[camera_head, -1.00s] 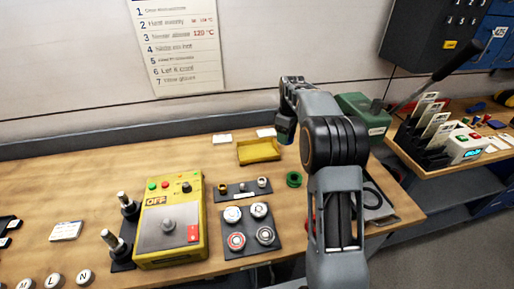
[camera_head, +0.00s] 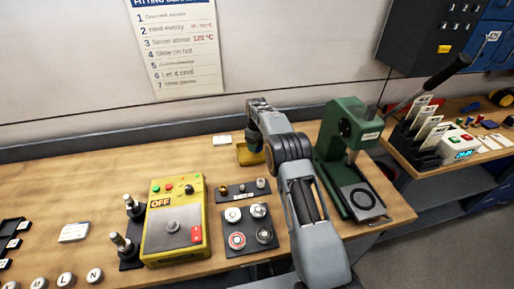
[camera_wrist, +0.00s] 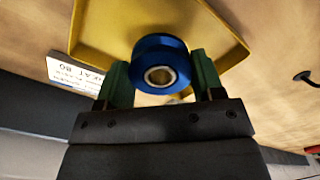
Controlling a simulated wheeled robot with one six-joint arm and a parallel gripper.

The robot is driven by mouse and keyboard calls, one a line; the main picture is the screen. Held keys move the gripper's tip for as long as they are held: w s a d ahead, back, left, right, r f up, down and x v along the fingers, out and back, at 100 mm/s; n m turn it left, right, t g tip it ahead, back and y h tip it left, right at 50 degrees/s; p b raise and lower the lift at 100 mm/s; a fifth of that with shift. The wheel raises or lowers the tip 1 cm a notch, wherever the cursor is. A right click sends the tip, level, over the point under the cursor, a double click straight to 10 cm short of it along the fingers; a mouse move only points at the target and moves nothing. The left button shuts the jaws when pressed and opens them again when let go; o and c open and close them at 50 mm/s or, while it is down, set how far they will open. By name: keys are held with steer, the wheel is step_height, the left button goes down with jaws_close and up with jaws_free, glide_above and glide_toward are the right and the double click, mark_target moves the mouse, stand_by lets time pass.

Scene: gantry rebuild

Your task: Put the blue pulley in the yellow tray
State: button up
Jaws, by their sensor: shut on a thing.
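The blue pulley (camera_wrist: 160,62), with a pale metal bore, is between the two green fingers of my gripper (camera_wrist: 160,82) in the wrist view. My gripper is shut on it. The yellow tray (camera_wrist: 88,35) lies behind the pulley in that view, and the pulley overlaps it. In the head view the yellow tray (camera_head: 243,157) is partly hidden by my arm, and my gripper is at the tray. Whether the pulley touches the tray floor I cannot tell.
A green press (camera_head: 340,135) stands right of my arm. A yellow control box (camera_head: 173,250) and a dark plate with several round parts (camera_head: 236,213) are nearer. A white label card (camera_wrist: 75,73) lies beside the tray. The table left of the tray is mostly clear.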

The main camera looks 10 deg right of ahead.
step_height(320, 180, down, 2)
steer(key=shift+f+p, duration=0.1)
steer(key=shift+p, duration=0.45)
steer(key=shift+f, duration=0.3)
steer(key=shift+f, duration=0.2)
steer(key=o, duration=1)
